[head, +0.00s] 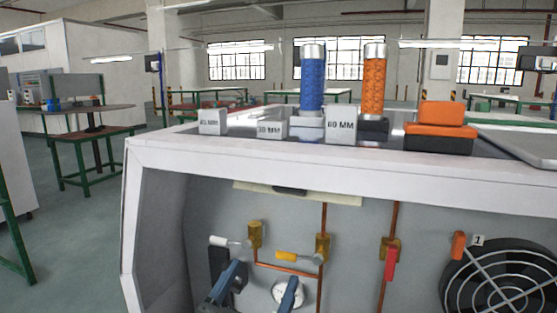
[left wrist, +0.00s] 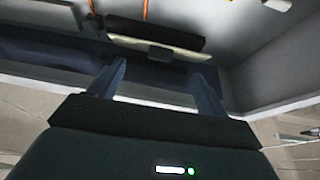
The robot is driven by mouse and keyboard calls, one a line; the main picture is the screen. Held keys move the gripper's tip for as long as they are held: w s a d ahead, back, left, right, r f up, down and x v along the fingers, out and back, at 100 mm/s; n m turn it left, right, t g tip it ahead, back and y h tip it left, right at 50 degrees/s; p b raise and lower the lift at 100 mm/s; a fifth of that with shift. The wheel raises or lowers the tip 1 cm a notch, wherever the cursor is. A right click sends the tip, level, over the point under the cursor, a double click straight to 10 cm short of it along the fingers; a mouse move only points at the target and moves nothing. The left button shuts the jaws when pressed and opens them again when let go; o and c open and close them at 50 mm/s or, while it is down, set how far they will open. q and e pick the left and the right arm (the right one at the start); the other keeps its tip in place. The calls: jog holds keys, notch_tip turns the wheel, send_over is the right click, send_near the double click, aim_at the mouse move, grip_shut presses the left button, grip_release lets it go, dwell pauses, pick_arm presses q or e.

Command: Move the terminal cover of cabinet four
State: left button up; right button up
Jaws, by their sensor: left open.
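No part in view is clearly marked as the terminal cover, and no number four shows. The open-fronted cabinet (head: 150,190) in front of me holds copper pipes, valves and a fan (head: 500,283) beside a label reading 1. A cream strip (head: 335,199) with a dark piece at its middle sits under the top edge; a similar cream and black part (left wrist: 160,46) shows in the left wrist view, beyond the fingertips. My left gripper (head: 264,273) is low at the cabinet front, fingers apart and empty; they also show in the left wrist view (left wrist: 160,70). My right gripper is not in view.
On top stand size blocks (head: 341,125), blue and orange cylinders (head: 374,82) and an orange-black block (head: 440,119).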

pick_arm(q)
send_near(287, 192)
jog(key=shift+n+t+y, duration=0.3)
jog(key=shift+n+t, duration=0.1)
jog(key=p+x, duration=0.1)
jog(key=x, duration=0.3)
jog(key=p+x, duration=0.1)
jog(key=x, duration=0.4)
jog(key=shift+d+f, duration=0.2)
jog(key=shift+f, duration=0.05)
jog(key=shift+s, duration=0.1)
jog(key=c, duration=1.4)
